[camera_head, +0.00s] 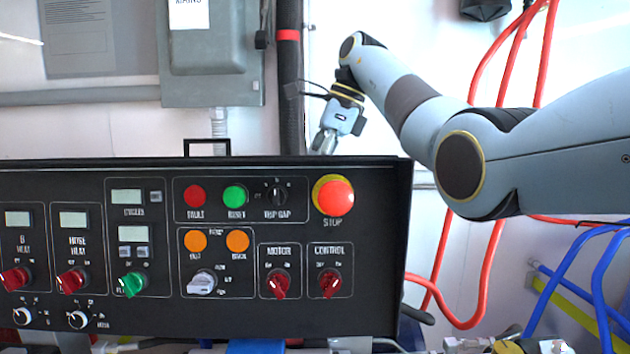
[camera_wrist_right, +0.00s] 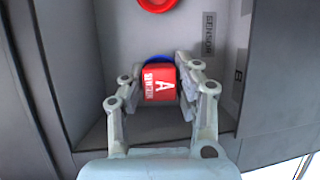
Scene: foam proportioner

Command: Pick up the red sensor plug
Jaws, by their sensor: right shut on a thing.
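The red sensor plug (camera_wrist_right: 159,83) shows in the right wrist view, with a white letter A and smaller white lettering on its face. A blue ring shows just behind its upper edge. My right gripper (camera_wrist_right: 160,88) has its fingers on both sides of the plug and is shut on it. In the head view my right gripper (camera_head: 325,141) reaches down behind the black control panel, and the plug is hidden there. My left gripper is not in view.
The black control panel (camera_head: 370,215) with knobs and a red stop button (camera_head: 335,197) stands in front. In the right wrist view a red ring (camera_wrist_right: 157,3) sits above the plug, between grey walls. Red hoses (camera_head: 487,270) and blue hoses (camera_head: 600,275) hang at the right.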

